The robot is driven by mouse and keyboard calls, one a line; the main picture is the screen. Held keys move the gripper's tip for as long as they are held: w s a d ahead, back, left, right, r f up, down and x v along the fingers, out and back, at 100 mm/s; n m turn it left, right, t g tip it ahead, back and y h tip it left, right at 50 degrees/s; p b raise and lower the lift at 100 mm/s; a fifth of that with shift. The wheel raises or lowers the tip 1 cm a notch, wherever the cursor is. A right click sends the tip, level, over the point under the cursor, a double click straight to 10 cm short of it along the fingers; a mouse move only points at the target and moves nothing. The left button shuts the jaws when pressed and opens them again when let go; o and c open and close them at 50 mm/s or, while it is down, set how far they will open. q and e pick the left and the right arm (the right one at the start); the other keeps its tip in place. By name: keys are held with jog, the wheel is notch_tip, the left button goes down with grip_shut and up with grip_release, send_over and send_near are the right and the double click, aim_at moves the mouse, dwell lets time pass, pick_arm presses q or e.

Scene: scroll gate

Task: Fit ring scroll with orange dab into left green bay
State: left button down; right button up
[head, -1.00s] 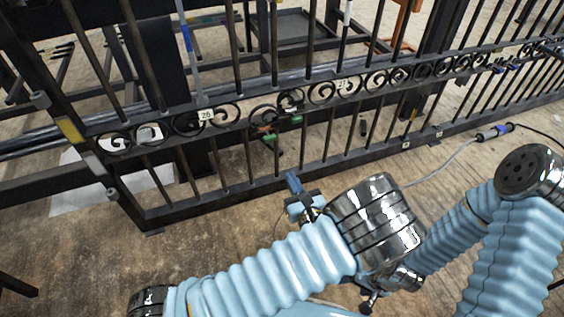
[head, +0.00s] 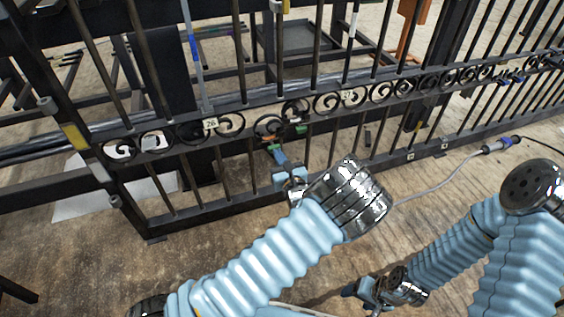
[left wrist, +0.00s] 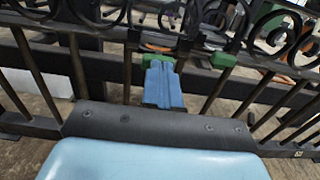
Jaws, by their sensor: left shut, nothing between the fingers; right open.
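Two green blocks mark a bay low on the gate's scroll band, the left one (head: 268,139) and the right one (head: 301,129); both also show in the left wrist view, left (left wrist: 158,58) and right (left wrist: 222,60). Dark curled scrollwork (head: 293,108) fills the band above them. An orange-brown patch (left wrist: 158,46) shows just above the left block; I cannot tell whether it is the ring scroll's dab. My left gripper (head: 279,156) is shut and empty, its blue fingertips (left wrist: 161,82) just below the left block. My right gripper (head: 358,291) is open, low near the floor.
The black gate's upright bars (head: 240,50) and bottom rail (head: 215,213) are close around my left gripper. White tags 26 (head: 211,124) and 27 (head: 348,95) mark the band. A grey cable (head: 440,175) runs on the right. The wooden floor (head: 100,265) in front is clear at left.

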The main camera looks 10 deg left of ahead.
pick_arm(q)
jog(key=x, duration=0.3)
dwell(0.5)
jog(key=shift+d, duration=0.1)
